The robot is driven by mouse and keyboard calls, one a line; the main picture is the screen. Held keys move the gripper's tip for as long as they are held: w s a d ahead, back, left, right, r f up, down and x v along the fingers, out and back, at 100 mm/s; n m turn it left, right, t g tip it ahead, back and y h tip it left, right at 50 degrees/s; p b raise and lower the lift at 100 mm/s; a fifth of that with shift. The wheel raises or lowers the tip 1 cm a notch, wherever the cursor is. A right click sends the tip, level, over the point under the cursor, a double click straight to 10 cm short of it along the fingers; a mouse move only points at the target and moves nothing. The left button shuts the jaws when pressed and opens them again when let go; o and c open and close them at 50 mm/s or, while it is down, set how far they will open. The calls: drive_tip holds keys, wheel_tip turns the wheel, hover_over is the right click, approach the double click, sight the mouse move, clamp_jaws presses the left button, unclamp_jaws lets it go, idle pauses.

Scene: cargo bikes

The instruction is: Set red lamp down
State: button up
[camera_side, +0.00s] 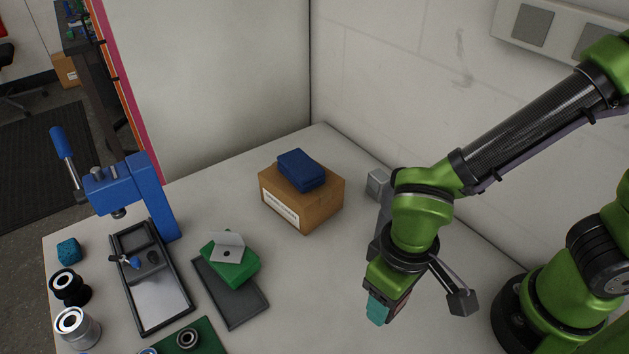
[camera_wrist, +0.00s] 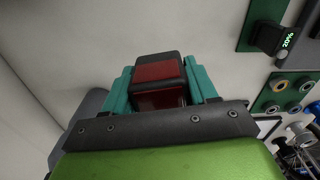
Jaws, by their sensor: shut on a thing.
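The red lamp is a small block with a red face and dark casing, seen in the wrist view (camera_wrist: 156,74). It sits between the teal fingers of my gripper (camera_wrist: 160,88), which is shut on it. In the side view my gripper (camera_side: 385,306) points down over the right part of the table. There the lamp is mostly hidden behind the fingers, with only a sliver of dark red showing. I cannot tell whether its underside touches the table.
A cardboard box (camera_side: 318,211) with a blue folded item (camera_side: 301,170) stands at the back. A blue press (camera_side: 140,190), a black tray (camera_side: 160,300), a dark mat (camera_side: 245,308) with a green block (camera_side: 232,270) and several rings fill the left. Table between box and gripper is clear.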

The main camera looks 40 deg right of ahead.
drive_tip(key=r, duration=0.8)
drive_tip(key=shift+w, duration=0.2)
drive_tip(key=w+r+m, duration=0.1)
drive_tip(key=w+m, duration=0.4)
drive_tip(key=w, duration=0.6)
drive_tip(key=m, duration=1.5)
hover_over(345, 161)
drive_tip(key=f, duration=0.2)
wheel_tip(345, 161, down, 9)
drive_tip(key=shift+s+f, duration=0.1)
drive_tip(key=shift+f, duration=2.65)
drive_tip(key=shift+f, duration=0.2)
